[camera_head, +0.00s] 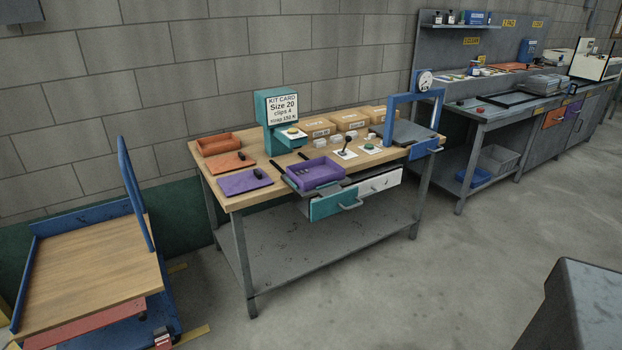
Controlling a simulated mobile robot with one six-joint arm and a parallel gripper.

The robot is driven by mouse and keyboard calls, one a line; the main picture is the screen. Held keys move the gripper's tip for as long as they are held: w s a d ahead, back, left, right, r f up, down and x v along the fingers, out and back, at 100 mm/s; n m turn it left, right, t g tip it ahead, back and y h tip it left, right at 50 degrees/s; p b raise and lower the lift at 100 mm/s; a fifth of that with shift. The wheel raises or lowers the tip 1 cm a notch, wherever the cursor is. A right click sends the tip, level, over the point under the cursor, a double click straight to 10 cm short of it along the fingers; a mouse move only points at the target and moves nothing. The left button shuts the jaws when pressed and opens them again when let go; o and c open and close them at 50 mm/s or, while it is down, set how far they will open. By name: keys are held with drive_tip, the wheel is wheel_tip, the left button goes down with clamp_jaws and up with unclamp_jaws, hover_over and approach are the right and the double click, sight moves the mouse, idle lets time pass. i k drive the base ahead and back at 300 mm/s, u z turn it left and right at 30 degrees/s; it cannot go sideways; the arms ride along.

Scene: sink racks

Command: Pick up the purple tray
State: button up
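The purple tray (315,171) is a shallow open box with raised walls. It rests at the front edge of the wooden-topped workbench (220,201), near its middle, above a partly open teal drawer (336,204). A few small things lie inside the tray, too small to make out. A flat purple panel (240,184) with a dark item on it lies left of the tray, apart from it. My gripper is not in view.
An orange tray (219,144) and orange panel (232,162) lie behind left. A teal kit-card stand (271,117), cardboard boxes (319,129) and a blue frame press (391,113) stand behind. A blue cart (90,265) is left. Floor in front is open.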

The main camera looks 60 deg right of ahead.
sight(310, 174)
drive_tip(key=z, duration=0.1)
drive_tip(key=i, duration=0.9)
